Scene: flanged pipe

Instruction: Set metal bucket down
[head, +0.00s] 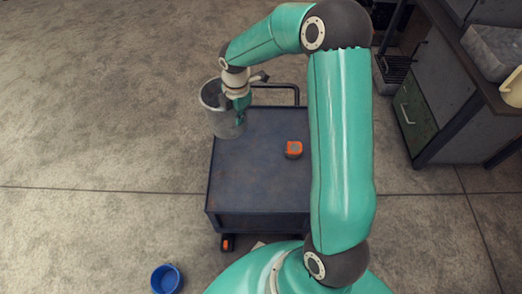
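The metal bucket (225,124) is a grey, open-topped pail at the far left corner of the dark cart (256,172). In the picture it overlaps the cart's left edge. I cannot tell whether its bottom touches the cart top. My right gripper (240,108) points down at the bucket's right side and appears shut on its rim. The gripper covers part of the rim, and the fingertips are small and partly hidden. My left gripper is not in view.
An orange and dark tape measure (294,149) lies on the cart's right half. The cart's handle (297,94) is at the far end. A blue bucket (166,279) stands on the floor at lower left. A workbench (440,95) is at right.

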